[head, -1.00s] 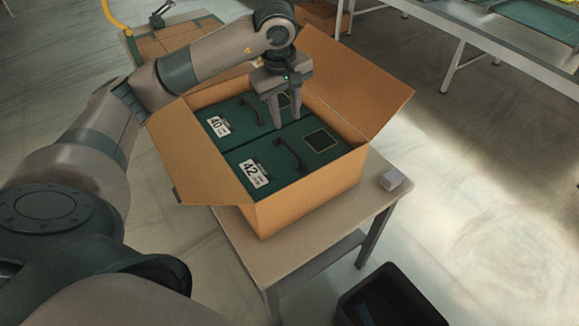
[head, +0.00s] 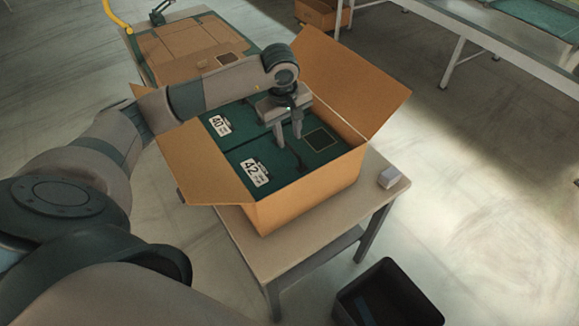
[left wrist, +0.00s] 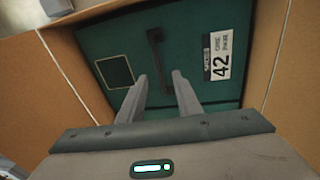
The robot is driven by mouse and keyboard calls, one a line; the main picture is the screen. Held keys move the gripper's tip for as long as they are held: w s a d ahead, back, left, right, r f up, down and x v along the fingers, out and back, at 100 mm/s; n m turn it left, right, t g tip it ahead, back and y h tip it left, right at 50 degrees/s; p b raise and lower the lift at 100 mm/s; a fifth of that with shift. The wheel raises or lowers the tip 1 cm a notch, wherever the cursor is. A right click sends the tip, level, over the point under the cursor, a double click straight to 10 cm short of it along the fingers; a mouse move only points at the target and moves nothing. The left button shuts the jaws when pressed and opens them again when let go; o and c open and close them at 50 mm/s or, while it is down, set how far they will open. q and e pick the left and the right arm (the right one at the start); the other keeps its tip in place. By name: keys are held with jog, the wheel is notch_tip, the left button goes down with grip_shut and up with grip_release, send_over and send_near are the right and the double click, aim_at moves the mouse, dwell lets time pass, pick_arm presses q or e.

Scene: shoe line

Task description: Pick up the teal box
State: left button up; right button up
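Two teal boxes lie side by side in an open cardboard carton (head: 305,197). The nearer teal box (head: 283,180) has a label reading 42, a dark handle and a dark square; it also shows in the left wrist view (left wrist: 191,36). The farther teal box (head: 240,113) has a label reading 40 and is partly hidden by my arm. My left gripper (head: 288,142) is open and empty, pointing down over the boxes near the handle of the 42 box. In the left wrist view its fingers (left wrist: 160,85) are apart, with the handle (left wrist: 158,58) just beyond them. My right gripper is not in view.
The carton stands on a small table (head: 275,245) with its flaps spread outward. A small grey block (head: 389,178) sits at the table's right corner. A black bin (head: 390,297) stands on the floor in front. Another work surface (head: 185,50) lies behind.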

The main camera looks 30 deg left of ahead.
aim_at(289, 145)
pick_arm(q)
jog(key=shift+w+f+p, duration=0.1)
jog(key=shift+f+p, duration=0.45)
jog(key=shift+p, duration=0.05)
jog(key=f, duration=0.1)
jog(key=f+p, duration=0.1)
jog(key=f, duration=0.1)
jog(key=shift+w+a, duration=0.2)
jog(key=shift+w, duration=0.1)
jog(key=shift+w+f+p, duration=0.1)
jog(key=shift+f+p, duration=0.2)
jog(key=shift+f, duration=0.1)
grip_shut()
jog(key=shift+r, duration=0.1)
dwell(0.6)
